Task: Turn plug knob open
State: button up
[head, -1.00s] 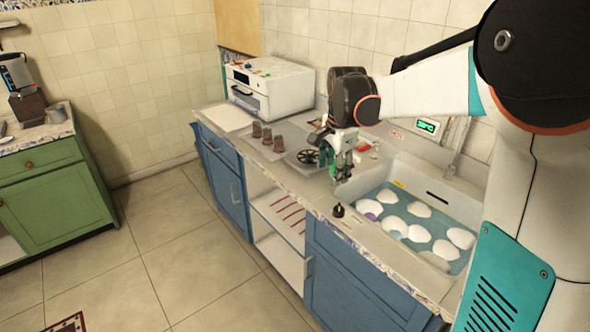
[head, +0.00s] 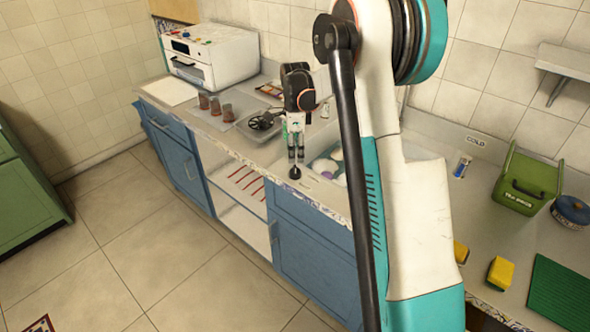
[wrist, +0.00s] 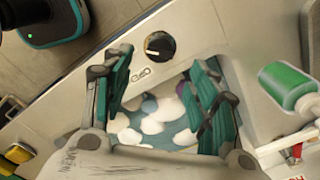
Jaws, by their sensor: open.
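The plug knob (head: 295,172) is a small black round knob on the counter strip at the front edge of the sink. In the wrist view the knob (wrist: 160,46) has a light line across its face and small markings beside it. My gripper (head: 296,158) points down just above the knob in the head view. In the wrist view my gripper (wrist: 163,66) is open and empty, with its green-padded fingers to the left and right and the knob just past the fingertips. I cannot tell whether the fingers touch the knob.
The sink (wrist: 165,125) holds several white dishes in water. A green-and-white bottle (wrist: 286,84) stands beside it. A dark wheel-like item (head: 263,121) and brown glasses (head: 216,105) are on the counter to the left. A green box (head: 525,182) and yellow sponges (head: 500,272) are at right.

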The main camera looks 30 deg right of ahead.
aim_at(295, 168)
notch_tip(295, 168, down, 7)
jog(key=shift+f+b, duration=0.2)
jog(key=shift+b, duration=0.8)
jog(key=c, duration=1.1)
